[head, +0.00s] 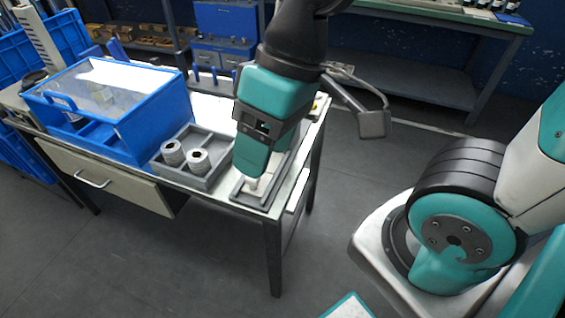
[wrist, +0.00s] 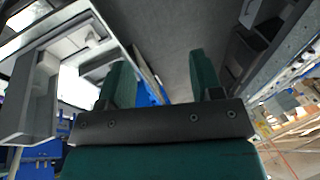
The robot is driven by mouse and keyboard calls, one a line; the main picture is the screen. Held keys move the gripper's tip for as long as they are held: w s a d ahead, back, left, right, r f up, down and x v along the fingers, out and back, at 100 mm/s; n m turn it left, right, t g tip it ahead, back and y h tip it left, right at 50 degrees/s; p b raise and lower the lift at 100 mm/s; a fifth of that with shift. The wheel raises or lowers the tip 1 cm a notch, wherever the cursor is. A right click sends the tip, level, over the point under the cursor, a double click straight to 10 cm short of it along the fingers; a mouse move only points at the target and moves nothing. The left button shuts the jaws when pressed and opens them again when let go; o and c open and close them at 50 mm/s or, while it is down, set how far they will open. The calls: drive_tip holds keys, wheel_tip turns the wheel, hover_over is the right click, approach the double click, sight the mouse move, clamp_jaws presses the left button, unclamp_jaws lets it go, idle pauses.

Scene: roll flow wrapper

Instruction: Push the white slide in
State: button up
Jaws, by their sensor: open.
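My gripper (head: 254,176) is teal and points down at the right end of the table. It is over a grey tray (head: 243,198); its own body hides part of that tray. A small pale piece (head: 252,185) shows right at the fingertips; I cannot tell whether they touch. A white panel (head: 298,193) shows at the table's right side, below the top. I cannot tell for certain which of these is the white slide. In the wrist view my two green fingers (wrist: 160,82) are apart, with nothing clearly held between them.
Left of my gripper, a grey divided tray (head: 212,181) holds two pale rolls (head: 186,156). A blue machine with a clear cover (head: 150,118) stands further left. A drawer with a handle (head: 95,178) is in the table front.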

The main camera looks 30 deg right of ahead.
drive_tip(key=w+d+f+m+h+b, duration=0.1)
drive_tip(key=w+d+f+m+h, duration=0.15)
drive_tip(key=w+f+m, duration=0.45)
drive_tip(key=w+d+f+m+h+b, duration=0.1)
drive_tip(key=w+d+f+m+h, duration=0.15)
drive_tip(key=w+m, duration=0.8)
drive_tip(key=shift+n+y, duration=0.25)
drive_tip(key=shift+y, duration=0.25)
drive_tip(key=f, duration=0.8)
drive_tip(key=f+b, duration=0.1)
drive_tip(key=f, duration=0.7)
drive_tip(key=shift+d+f, duration=0.2)
drive_tip(key=shift+f, duration=0.2)
drive_tip(key=shift+c, duration=0.2)
